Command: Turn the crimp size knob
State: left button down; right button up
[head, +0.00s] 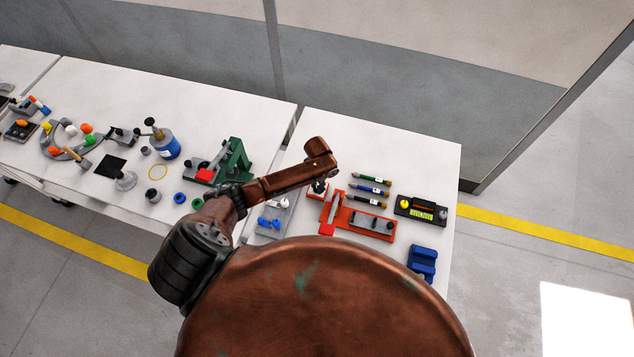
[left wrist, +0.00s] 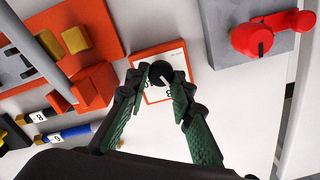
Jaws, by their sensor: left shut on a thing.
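The crimp size knob (left wrist: 160,70) is a round black knob with a pale pointer line, in the left wrist view. It stands on a white dial plate (left wrist: 172,55) with an orange edge and printed digits; an 8 shows beside the knob. My left gripper (left wrist: 160,78) has its two green-padded fingers on either side of the knob and is shut on it. In the head view my left gripper (head: 318,187) is small and dark at the end of my arm, over the left part of the right table. The knob is mostly hidden there. My right gripper is not in view.
The orange crimping tool (head: 368,223) lies right of the gripper. Several marked cables (head: 370,190) lie behind it. A grey block with a red lever (left wrist: 262,35) stands close by. A black gauge (head: 420,208) and a blue block (head: 422,262) stand farther right.

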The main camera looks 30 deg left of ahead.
pick_arm(q)
jog(key=n+p, duration=0.2)
jog(key=n, duration=0.1)
jog(key=shift+r+p, duration=0.15)
jog(key=shift+p, duration=0.15)
jog(key=shift+n+p, duration=0.6)
jog(key=shift+n, duration=0.1)
jog(key=shift+w, duration=0.1)
jog(key=c, duration=1.7)
grip_release()
notch_tip(320, 180, up, 12)
jog(key=shift+a+f, duration=0.1)
